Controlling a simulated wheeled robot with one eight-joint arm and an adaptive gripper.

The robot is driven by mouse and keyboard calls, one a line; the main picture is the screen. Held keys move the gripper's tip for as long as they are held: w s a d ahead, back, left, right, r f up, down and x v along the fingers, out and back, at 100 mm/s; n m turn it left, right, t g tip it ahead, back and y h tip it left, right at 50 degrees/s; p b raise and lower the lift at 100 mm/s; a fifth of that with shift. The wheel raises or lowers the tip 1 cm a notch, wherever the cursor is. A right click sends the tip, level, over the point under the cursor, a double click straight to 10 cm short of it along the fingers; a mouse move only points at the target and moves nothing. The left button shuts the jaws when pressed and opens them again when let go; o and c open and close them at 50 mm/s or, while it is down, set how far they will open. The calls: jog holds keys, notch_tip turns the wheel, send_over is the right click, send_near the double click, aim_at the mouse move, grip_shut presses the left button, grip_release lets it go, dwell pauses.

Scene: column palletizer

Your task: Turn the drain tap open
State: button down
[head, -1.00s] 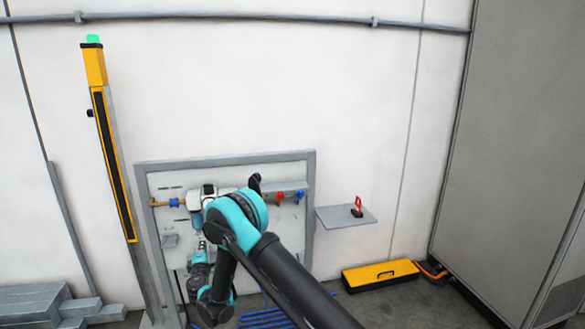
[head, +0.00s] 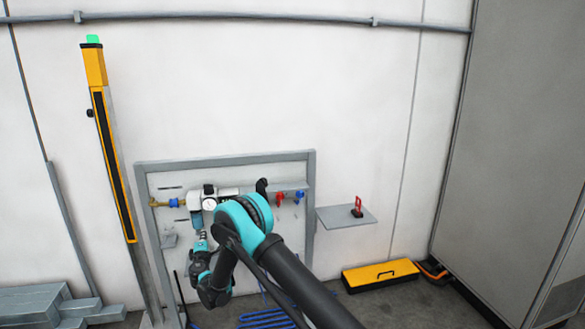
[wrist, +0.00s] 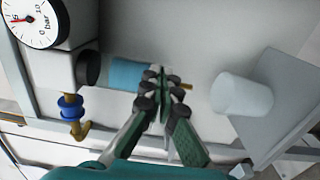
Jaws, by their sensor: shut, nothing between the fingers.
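The filter-regulator unit on the wall panel has a blue bowl, seen in the head view (head: 196,220) and in the wrist view (wrist: 122,74). A small brass-coloured stub (wrist: 187,86), seemingly the drain tap, shows just past the bowl's end in the wrist view. My gripper (wrist: 160,80) is shut and empty, its fingertips in front of the bowl's end beside the stub. The fingers hide part of the bowl's end and the tap, so I cannot tell if they touch. In the head view my gripper (head: 201,238) is just below the bowl.
A round gauge (wrist: 32,18) sits on the unit. A pale cup (wrist: 241,94) stands out from a grey plate (wrist: 275,98). A blue collar and brass fitting (wrist: 72,110) are on the inlet side.

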jog(key=shift+s+a+f, duration=0.15)
jog(key=shift+a+f, duration=0.1)
jog(key=shift+a, duration=0.35)
dwell(1.1)
jog(key=shift+d, duration=0.1)
jog(key=v, duration=0.6)
jog(key=shift+d+r, duration=0.15)
jog(key=shift+d, duration=0.25)
